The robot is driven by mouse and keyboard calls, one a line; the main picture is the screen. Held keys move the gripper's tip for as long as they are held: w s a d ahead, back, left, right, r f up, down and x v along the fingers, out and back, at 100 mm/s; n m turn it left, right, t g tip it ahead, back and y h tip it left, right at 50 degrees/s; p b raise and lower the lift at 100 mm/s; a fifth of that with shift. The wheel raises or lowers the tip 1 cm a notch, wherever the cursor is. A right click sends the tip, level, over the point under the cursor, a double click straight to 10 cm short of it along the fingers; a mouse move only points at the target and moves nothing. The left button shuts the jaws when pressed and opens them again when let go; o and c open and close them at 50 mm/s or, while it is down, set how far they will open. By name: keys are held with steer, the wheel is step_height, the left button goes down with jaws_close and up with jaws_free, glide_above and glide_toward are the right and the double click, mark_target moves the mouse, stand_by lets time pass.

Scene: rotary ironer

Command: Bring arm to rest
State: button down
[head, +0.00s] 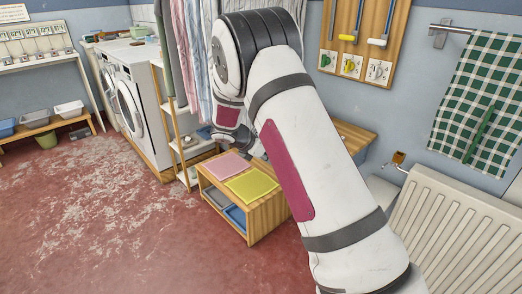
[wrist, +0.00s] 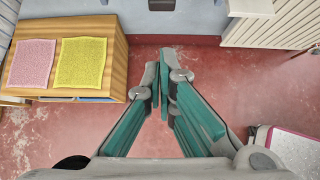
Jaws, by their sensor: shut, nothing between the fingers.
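My gripper (wrist: 163,82) is in the wrist view, pointing down over the red floor (wrist: 200,65). Its teal-padded fingers meet at the tips with nothing between them. In the head view my white arm reaches up and bends over at the top, and it hides most of the gripper. The gripper is to the right of a low wooden cabinet (wrist: 118,50) and apart from it.
The cabinet carries a pink cloth (wrist: 32,63) and a yellow cloth (wrist: 81,62). A radiator (head: 455,240) stands at the right, below a green checked towel (head: 480,100). Washing machines (head: 130,105) stand at the back left.

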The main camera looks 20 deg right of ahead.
steer(key=s+a+r+m+g+y, duration=0.2)
steer(key=s+a+r+m+y, duration=0.15)
steer(key=s+r+m, duration=1.25)
steer(key=s+a+r+m+y, duration=0.15)
steer(key=s+a, duration=0.25)
steer(key=s, duration=0.7)
steer(key=s+a+m+y, duration=0.2)
steer(key=s+a, duration=0.2)
steer(key=s, duration=0.6)
steer(key=s+a+r+m+y, duration=0.15)
steer(key=s+a, duration=0.25)
steer(key=s, duration=0.7)
step_height(320, 180, up, 14)
steer(key=t+p, duration=0.3)
steer(key=p, duration=0.9)
steer(key=shift+w+d+m, duration=0.2)
steer(key=shift+w+m, duration=0.05)
steer(key=shift+m, duration=0.05)
